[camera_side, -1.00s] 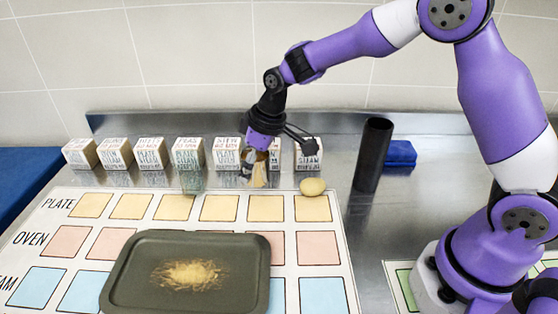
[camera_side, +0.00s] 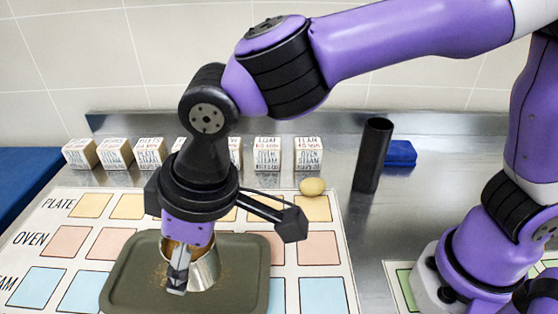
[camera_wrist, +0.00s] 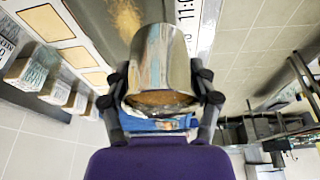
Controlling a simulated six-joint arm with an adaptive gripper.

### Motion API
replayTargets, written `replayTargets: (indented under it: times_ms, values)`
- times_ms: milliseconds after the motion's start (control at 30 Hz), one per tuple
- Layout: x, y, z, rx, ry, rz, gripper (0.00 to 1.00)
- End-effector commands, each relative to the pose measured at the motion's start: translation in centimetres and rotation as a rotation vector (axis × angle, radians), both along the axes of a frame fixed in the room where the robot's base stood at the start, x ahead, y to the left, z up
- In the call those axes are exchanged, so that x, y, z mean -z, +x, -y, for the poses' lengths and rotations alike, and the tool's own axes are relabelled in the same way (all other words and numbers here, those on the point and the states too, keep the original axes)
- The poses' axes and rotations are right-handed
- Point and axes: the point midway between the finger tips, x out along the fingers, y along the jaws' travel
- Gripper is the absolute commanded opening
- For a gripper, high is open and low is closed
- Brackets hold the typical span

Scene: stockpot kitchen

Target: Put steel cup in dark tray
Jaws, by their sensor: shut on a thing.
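The shiny steel cup (camera_side: 205,268) is held between the fingers of my gripper (camera_side: 178,280). In the side view it appears over the middle of the dark tray (camera_side: 240,292). I cannot tell whether the cup's base touches the tray. The wrist view shows the cup (camera_wrist: 160,55) between both fingers of my gripper (camera_wrist: 160,98), with something brown inside it. A straw-coloured patch (camera_wrist: 125,15) shows past the cup in the wrist view. In the side view, the cup and gripper hide most of the tray's middle.
The tray lies on a printed mat (camera_side: 60,215) with coloured squares. A yellowish round item (camera_side: 313,187) sits at the mat's back right. Several lettered blocks (camera_side: 115,153) line the back. A black cylinder (camera_side: 373,155) and a blue block (camera_side: 400,153) stand to the right.

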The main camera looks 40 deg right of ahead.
Motion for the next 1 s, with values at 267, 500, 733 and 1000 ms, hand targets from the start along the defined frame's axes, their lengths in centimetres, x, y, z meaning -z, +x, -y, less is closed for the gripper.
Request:
replayTargets:
  times_ms: [267, 500, 733, 1000]
  values:
    - [0.8, -1.8, -2.8, -0.071, 0.0, 0.0, 0.18]
    - [4.4, 3.9, -0.6, -0.067, -0.001, -0.002, 0.18]
    - [6.6, 7.4, 0.4, -0.073, 0.002, 0.0, 0.18]
    - [9.8, 7.8, 0.6, -0.076, -0.001, -0.002, 0.18]
